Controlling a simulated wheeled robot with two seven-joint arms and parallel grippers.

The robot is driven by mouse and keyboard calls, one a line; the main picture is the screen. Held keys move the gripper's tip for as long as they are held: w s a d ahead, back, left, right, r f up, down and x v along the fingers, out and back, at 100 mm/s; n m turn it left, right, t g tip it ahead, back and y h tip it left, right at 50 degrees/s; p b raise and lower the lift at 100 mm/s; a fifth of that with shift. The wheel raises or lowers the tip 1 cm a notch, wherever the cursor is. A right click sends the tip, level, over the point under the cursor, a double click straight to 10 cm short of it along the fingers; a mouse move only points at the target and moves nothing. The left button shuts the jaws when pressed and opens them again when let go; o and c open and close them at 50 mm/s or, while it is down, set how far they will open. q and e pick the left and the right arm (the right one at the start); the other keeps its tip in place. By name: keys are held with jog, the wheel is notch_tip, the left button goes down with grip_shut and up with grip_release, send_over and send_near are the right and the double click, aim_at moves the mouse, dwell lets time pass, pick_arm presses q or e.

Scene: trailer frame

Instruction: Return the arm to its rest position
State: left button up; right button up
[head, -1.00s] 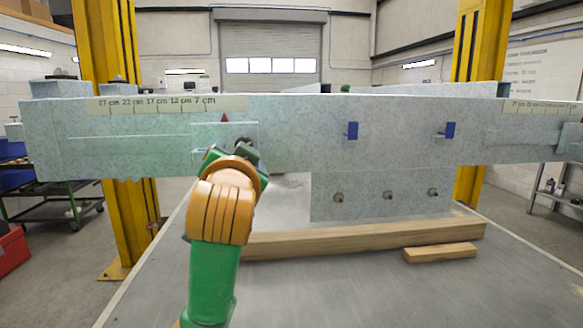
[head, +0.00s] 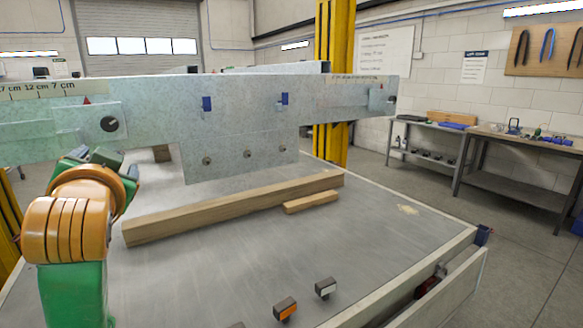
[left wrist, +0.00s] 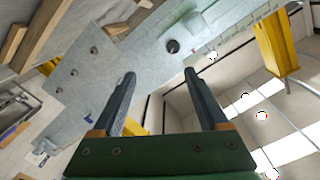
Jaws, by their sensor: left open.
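My left arm, green and orange, comes in from the lower left in the head view. My left gripper (head: 92,157) is in front of the pale speckled trailer frame (head: 160,115), left of and below a dark round knob (head: 109,124) on it. The left wrist view shows the two dark fingers of the left gripper (left wrist: 166,82) spread apart with nothing between them. The knob (left wrist: 172,46) shows beyond the fingertips, apart from them. My right gripper is not in view.
A long wooden beam (head: 235,207) and a short wood block (head: 311,202) lie on the grey table (head: 240,260). Workbenches (head: 520,150) stand at the right.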

pick_arm(q)
jog(key=s+d+f+m+g+h, duration=0.1)
jog(key=d+f+g+h, duration=0.15)
jog(key=f, duration=1.25)
jog(key=d+f+m+g+h, duration=0.2)
jog(key=d+f+h, duration=0.1)
jog(key=f, duration=1.1)
jog(key=s+d+f+n+g+h, duration=0.1)
jog(key=s+d+f+g+h, duration=0.2)
jog(key=s+f, duration=0.8)
jog(key=s+d+f+n+g, duration=0.15)
jog(key=s+f+g, duration=0.25)
jog(key=s+f, duration=0.7)
jog(key=s+f+m+g, duration=0.1)
jog(key=s+f, duration=0.2)
jog(key=f, duration=1.1)
jog(key=s+a+f+g, duration=0.1)
jog(key=s+f, duration=0.9)
jog(key=s, duration=0.2)
jog(key=shift+s+a+f, duration=0.2)
jog(key=shift+f, duration=0.15)
